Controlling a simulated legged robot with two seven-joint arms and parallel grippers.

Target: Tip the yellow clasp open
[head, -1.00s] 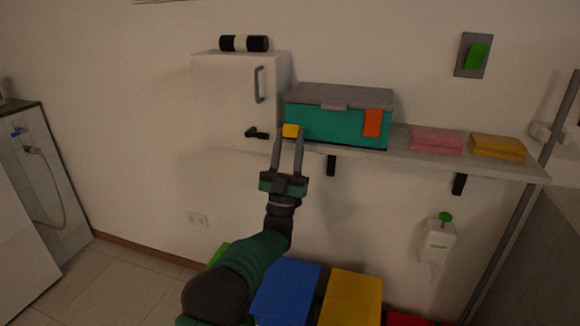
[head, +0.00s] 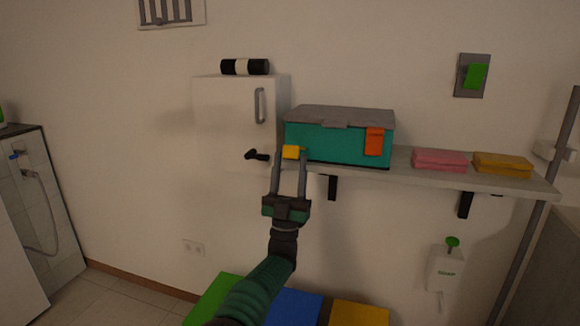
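The teal box with a grey lid (head: 335,140) stands on the wall shelf, its lid down. The yellow clasp (head: 291,152) is at the left of the box's front, and an orange clasp (head: 375,141) hangs at the right of it. My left gripper (head: 289,158) points up at the yellow clasp. Its two fingers are apart, with the tips at either side of the clasp's lower part. Whether the fingers touch it I cannot tell. My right gripper is not in view.
A white cabinet (head: 225,120) with a grey handle and black latch (head: 256,155) is left of the box. Folded pink (head: 440,160) and yellow towels (head: 502,164) lie on the shelf (head: 420,178) at right. Coloured bins (head: 292,307) stand below. A soap dispenser (head: 445,270) hangs lower right.

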